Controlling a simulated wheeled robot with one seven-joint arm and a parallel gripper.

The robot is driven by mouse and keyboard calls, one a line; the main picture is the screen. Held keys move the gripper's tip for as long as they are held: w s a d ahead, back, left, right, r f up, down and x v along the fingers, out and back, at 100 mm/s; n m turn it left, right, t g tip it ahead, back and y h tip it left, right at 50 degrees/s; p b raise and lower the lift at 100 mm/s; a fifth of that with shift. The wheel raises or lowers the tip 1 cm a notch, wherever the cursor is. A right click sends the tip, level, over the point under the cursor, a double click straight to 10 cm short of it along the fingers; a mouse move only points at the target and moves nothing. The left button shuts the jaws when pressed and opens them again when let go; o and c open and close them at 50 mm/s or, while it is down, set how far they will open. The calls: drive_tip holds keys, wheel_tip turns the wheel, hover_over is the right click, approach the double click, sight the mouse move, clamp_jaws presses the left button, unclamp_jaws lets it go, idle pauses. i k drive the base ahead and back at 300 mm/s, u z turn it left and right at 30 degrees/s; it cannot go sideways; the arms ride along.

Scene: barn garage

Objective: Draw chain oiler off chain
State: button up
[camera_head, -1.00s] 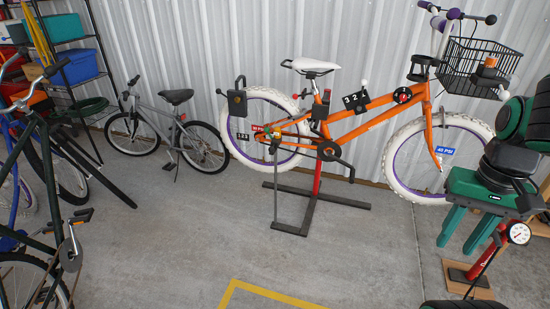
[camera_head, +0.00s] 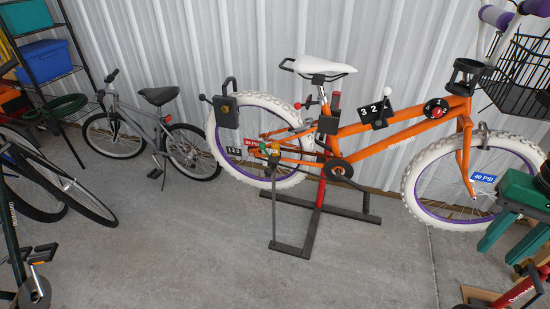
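The orange bicycle (camera_head: 400,135) is held on a dark repair stand (camera_head: 313,215) with a red post. Its chain area (camera_head: 297,152) lies between the rear hub and the crank (camera_head: 338,170). A small item with red, yellow and green parts (camera_head: 273,150) sits at the rear hub end of the chain; it may be the chain oiler, but it is too small to tell. My green gripper (camera_head: 498,256) is at the right edge, well away from the chain. Its two fingers are apart, with nothing visible between them.
A red pump (camera_head: 522,289) stands at the lower right, close to my gripper. A small grey bicycle (camera_head: 160,130) stands behind at the left. More bicycles (camera_head: 45,180) and a shelf (camera_head: 60,70) are farther left. The grey floor in front of the stand is clear.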

sight(273, 160)
drive_tip(key=u, duration=0.25)
drive_tip(key=i, duration=0.85)
drive_tip(key=u, duration=0.45)
